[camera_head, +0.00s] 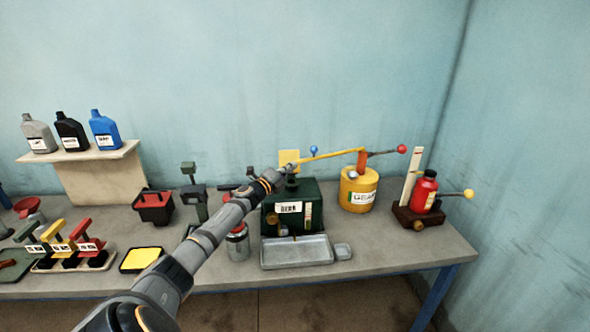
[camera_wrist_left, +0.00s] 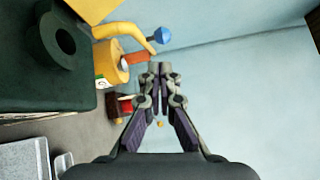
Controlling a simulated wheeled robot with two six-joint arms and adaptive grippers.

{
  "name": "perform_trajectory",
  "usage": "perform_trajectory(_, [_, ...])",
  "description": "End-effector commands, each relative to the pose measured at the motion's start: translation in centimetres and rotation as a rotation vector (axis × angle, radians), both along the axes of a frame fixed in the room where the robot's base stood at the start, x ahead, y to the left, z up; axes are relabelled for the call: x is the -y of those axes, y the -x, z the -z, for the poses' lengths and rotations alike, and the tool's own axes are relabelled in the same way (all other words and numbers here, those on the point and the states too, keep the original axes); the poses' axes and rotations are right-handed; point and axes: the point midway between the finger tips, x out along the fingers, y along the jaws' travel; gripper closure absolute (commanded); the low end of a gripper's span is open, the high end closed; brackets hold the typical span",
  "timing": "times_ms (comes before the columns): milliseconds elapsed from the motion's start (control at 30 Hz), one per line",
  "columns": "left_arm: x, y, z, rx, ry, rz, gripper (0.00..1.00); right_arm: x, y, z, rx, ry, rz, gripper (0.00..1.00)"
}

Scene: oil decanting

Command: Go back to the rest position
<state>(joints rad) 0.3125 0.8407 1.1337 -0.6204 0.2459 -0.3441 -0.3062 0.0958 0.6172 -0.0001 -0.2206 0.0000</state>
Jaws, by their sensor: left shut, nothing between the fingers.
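My left gripper (camera_head: 288,168) is at the end of the arm that comes in from the bottom left. It is above the dark green tank (camera_head: 311,206), near its top and beside a small yellow plate (camera_head: 289,157). In the left wrist view my left gripper (camera_wrist_left: 160,72) is shut with its tips together and nothing between them. There the dark green tank (camera_wrist_left: 60,75) with its round opening is at the left, apart from the fingers. My right gripper is not in view.
A yellow gear-oil drum (camera_head: 357,192) with a long pump arm (camera_head: 330,155) stands right of the tank. A red bottle (camera_head: 425,192) stands on a brown base farther right. A metal tray (camera_head: 297,252) and a glass jar (camera_head: 238,245) are in front. Bottles stand on the left shelf (camera_head: 80,153).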

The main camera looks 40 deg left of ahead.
Motion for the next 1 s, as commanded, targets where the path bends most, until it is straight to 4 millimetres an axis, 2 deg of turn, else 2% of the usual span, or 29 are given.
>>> perform_trajectory(200, [-0.1,0.1,0.0,0.001,0.001,0.005,1.0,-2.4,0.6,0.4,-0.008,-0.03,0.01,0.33])
perform_trajectory(467, [-0.1,0.1,0.0,0.0,0.001,0.005,1.0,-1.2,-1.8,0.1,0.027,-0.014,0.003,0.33])
perform_trajectory(700, [0.3,0.1,0.4,0.0,0.013,0.002,1.0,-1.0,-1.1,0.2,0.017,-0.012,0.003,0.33])
perform_trajectory(767, [1.6,0.0,1.5,-0.004,0.057,-0.012,1.0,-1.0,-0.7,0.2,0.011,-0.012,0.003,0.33])
perform_trajectory(867, [5.9,0.9,5.5,-0.031,0.235,-0.084,1.0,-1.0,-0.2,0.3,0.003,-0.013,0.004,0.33])
perform_trajectory(967, [11.7,4.2,11.2,-0.11,0.511,-0.215,1.0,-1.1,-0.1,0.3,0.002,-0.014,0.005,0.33])
perform_trajectory(1000, [13.8,6.1,13.3,-0.154,0.621,-0.276,1.0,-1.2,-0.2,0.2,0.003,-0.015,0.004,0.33])
